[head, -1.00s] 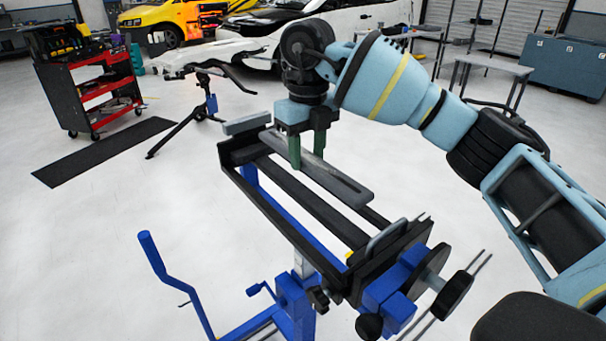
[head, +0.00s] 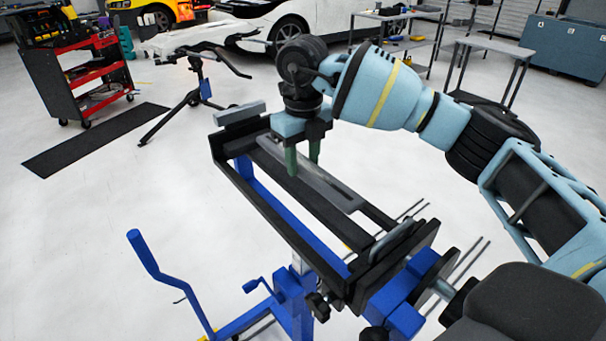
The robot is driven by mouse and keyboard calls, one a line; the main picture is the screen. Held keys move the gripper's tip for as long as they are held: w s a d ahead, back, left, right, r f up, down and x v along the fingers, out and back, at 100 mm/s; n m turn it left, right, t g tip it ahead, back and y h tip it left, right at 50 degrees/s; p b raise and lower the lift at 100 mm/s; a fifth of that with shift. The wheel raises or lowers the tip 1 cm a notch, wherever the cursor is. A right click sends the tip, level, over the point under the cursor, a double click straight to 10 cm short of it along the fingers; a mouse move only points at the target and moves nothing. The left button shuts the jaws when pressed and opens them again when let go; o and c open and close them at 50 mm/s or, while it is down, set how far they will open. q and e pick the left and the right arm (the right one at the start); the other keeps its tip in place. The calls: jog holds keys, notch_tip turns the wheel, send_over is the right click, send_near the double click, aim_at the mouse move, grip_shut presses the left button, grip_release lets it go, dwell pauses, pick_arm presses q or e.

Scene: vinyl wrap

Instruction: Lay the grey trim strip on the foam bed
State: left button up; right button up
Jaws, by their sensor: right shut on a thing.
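The grey trim strip (head: 338,192) is a long flat bar, held lengthwise over the black rails of a blue stand. My left gripper is not in view.
The stand has a blue crank handle (head: 150,270) at the left. A red tool cart (head: 85,75) and a black floor mat (head: 95,140) lie left. Open floor surrounds the stand.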

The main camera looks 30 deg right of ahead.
aim_at(303, 163)
jog(key=shift+f, duration=1.95)
jog(key=shift+f, duration=0.15)
jog(key=o, duration=1)
jog(key=shift+o, duration=0.2)
notch_tip(303, 163, up, 12)
jog(key=shift+r, duration=0.15)
